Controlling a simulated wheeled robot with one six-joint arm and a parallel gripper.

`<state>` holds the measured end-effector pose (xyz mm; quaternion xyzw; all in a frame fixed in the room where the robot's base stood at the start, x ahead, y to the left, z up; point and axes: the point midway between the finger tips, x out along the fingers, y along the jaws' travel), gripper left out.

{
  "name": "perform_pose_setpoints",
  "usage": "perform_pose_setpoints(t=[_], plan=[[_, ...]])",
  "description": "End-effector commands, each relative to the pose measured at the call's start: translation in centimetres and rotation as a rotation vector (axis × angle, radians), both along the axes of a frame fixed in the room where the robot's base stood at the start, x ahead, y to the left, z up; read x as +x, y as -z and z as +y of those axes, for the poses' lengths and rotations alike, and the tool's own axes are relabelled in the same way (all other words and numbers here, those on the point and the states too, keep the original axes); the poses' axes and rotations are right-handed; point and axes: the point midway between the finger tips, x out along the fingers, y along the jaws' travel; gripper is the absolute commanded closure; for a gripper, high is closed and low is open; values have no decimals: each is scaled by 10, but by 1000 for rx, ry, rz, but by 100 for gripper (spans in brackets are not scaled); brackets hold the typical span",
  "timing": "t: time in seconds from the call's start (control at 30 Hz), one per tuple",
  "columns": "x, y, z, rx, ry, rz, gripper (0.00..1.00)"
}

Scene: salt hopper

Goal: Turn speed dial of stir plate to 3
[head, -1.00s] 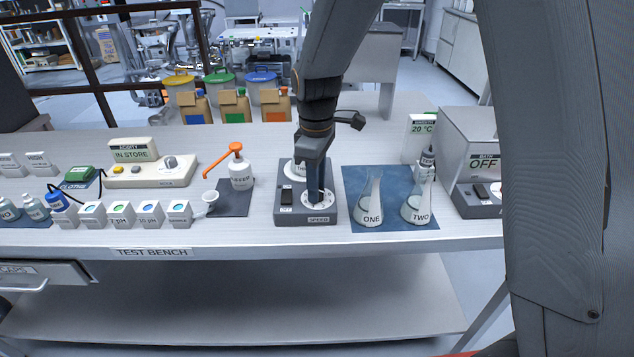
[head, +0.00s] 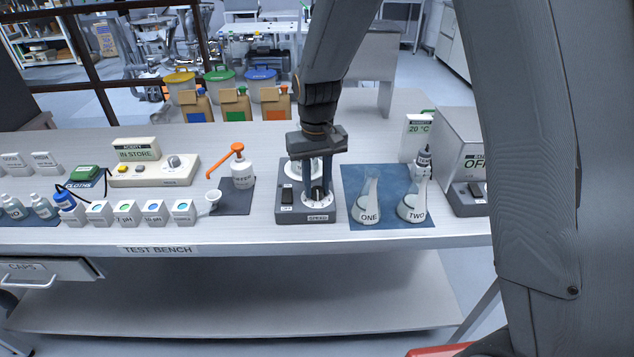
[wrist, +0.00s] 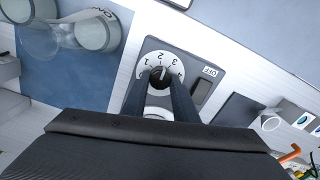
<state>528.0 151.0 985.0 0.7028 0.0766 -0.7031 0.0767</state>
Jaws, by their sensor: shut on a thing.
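The dark grey stir plate (head: 296,218) stands on the bench, with a SPEED label on its front. Its black speed dial (wrist: 160,77) sits on a white numbered disc (wrist: 142,90) in the wrist view. My gripper (head: 318,192) points down over the plate, with one finger on each side of the dial. In the wrist view my gripper (wrist: 162,85) is shut on the dial. A pale mark on the knob seems to point between 2 and 3, but it is too small to be sure. The plate's round white top is partly hidden behind my fingers.
Flasks ONE (head: 369,205) and TWO (head: 412,207) stand on a blue mat just right of the plate. A black switch (head: 287,197) is left of the dial. A white bottle with an orange pump (head: 242,173) stands further left.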

Motion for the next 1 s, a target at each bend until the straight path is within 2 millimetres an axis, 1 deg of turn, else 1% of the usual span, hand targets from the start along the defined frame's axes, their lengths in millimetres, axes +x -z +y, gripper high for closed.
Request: perform_pose_setpoints(t=[0.2,0.5,0.7,1.0], plan=[[0,-1,-1,0,184,1,96],[0,-1,-1,0,365,0,96],[0,-1,-1,0,426,0,96],[0,-1,-1,0,450,-1,96]])
